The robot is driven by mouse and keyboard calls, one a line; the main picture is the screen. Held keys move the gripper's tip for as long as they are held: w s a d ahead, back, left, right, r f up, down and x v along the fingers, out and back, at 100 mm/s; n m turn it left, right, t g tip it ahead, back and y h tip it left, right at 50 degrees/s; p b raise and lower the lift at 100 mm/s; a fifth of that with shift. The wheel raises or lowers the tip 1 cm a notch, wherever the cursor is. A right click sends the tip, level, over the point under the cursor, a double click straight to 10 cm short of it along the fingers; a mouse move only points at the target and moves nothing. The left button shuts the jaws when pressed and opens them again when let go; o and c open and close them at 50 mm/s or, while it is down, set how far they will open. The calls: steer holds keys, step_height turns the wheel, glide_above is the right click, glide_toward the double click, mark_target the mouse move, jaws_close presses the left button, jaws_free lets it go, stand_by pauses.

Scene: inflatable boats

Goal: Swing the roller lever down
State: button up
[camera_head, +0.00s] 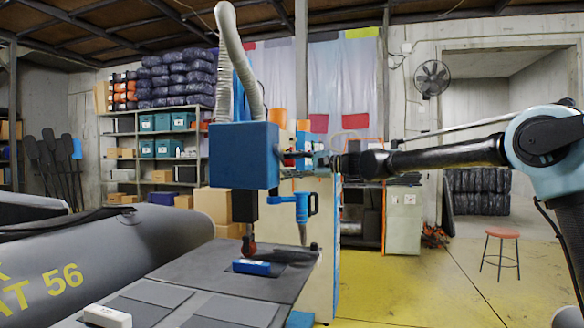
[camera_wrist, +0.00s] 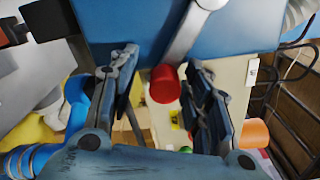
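The welding machine's blue box (camera_head: 244,155) stands over the grey work table. A pale metal lever arm (camera_wrist: 190,34) with a red knob (camera_wrist: 165,84) shows in front of the blue box in the wrist view. My gripper (camera_wrist: 163,62) is open, with one finger on each side of the red knob and visible gaps between. In the head view my gripper (camera_head: 290,158) is at the right side of the blue box, and I cannot make out the lever there. A red roller (camera_head: 248,243) hangs below the box, just over the table.
The grey table (camera_head: 220,280) carries a small blue block (camera_head: 252,267) and a white block (camera_head: 107,316). A blue hand tool (camera_head: 296,207) hangs below my gripper. A grey inflatable boat (camera_head: 110,245) lies left. Yellow floor (camera_head: 420,285) is open at right, near a red stool (camera_head: 501,233).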

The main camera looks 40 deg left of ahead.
steer(key=shift+w+d, duration=0.15)
steer(key=v, duration=1.1)
steer(key=shift+d, duration=0.35)
steer(key=shift+f, duration=0.1)
